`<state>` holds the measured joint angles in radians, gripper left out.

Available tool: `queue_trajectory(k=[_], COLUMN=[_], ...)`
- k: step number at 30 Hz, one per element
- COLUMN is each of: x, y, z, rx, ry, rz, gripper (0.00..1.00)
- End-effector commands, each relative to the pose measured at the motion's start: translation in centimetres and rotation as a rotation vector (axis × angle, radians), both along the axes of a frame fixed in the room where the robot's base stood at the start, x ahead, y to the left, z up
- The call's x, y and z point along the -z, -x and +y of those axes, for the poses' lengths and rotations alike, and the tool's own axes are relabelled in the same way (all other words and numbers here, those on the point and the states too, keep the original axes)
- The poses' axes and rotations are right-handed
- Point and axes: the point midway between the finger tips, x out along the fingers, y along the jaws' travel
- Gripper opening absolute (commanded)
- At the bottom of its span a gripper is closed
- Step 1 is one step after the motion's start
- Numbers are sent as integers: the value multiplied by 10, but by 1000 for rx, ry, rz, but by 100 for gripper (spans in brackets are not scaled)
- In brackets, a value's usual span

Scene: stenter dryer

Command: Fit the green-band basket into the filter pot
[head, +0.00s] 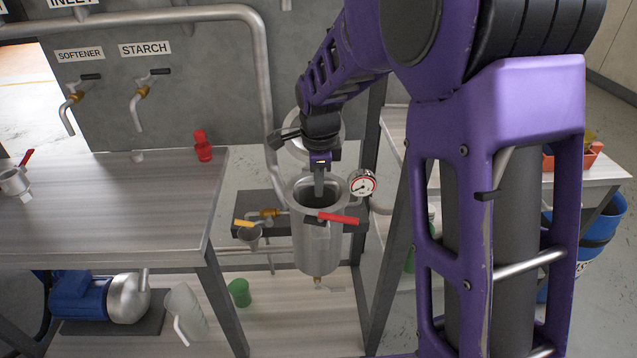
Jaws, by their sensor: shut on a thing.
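The filter pot (318,247) is an upright grey metal cylinder with a wide rim, standing open right of the bench. My gripper (319,188) points straight down at its mouth, with its fingertips at or inside the rim. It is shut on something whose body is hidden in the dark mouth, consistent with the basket. No green band shows there, so how deep or how straight it sits cannot be told. A round metal lid (329,128) stands behind the pot, partly hidden by my wrist.
A pressure gauge (363,184) sits close right of the rim. A red handle (338,218) crosses the pot's front. A metal bench (110,215) stands left; a green cup (239,292) lies below.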

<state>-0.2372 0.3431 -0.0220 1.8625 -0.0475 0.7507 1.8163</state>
Motion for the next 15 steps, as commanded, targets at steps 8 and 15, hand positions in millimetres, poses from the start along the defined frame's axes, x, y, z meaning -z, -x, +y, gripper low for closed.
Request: queue_trajectory(k=[8,15], x=[2,1], y=[0,0], z=[0,0], rx=[0,0], ry=[0,0], rz=[1,0], gripper=[40,40])
